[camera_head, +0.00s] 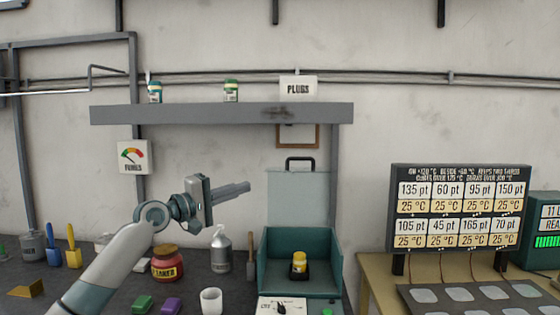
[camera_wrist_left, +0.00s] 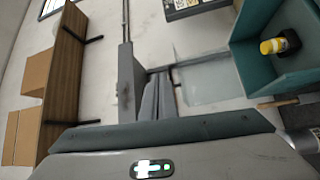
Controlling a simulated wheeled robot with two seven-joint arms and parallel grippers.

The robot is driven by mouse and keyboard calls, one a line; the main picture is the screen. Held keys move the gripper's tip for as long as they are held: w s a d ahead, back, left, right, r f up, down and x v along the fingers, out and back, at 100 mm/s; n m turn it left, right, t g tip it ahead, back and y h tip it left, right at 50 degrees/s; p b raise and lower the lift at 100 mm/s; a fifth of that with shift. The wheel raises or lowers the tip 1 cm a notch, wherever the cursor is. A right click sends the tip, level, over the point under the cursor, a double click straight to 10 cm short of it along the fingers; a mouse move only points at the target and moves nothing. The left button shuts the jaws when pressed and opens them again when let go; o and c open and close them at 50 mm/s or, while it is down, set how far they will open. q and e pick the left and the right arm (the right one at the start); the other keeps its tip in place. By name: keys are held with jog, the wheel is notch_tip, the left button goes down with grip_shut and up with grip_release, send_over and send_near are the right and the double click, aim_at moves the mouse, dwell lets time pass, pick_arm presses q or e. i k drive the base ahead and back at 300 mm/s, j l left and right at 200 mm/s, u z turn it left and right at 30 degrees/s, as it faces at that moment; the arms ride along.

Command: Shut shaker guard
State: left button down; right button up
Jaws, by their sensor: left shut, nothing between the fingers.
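The shaker (camera_head: 268,260) is a teal open-front box on the bench, with a small yellow-capped bottle (camera_head: 299,261) on a dark holder inside. Its guard (camera_head: 299,197), a pale translucent panel with a dark handle (camera_head: 300,161) on top, stands raised upright at the back. My left gripper (camera_head: 247,187) is shut and empty, in the air to the left of the guard and above the bench. In the left wrist view the shut fingers (camera_wrist_left: 155,98) show beside the pale guard (camera_wrist_left: 212,82), with the teal box (camera_wrist_left: 258,20) at upper right. My right gripper is not in view.
A shelf (camera_head: 220,114) runs above the guard. A spray bottle (camera_head: 221,250), red jar (camera_head: 167,263) and white cup (camera_head: 211,301) stand left of the shaker. A control panel (camera_head: 268,305) is at its front. A temperature board (camera_head: 461,213) stands on the right table.

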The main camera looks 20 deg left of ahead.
aim_at(289, 159)
jog(key=i+j, duration=0.25)
jog(key=i, duration=0.3)
jog(key=i+j, duration=0.2)
jog(key=i, duration=0.3)
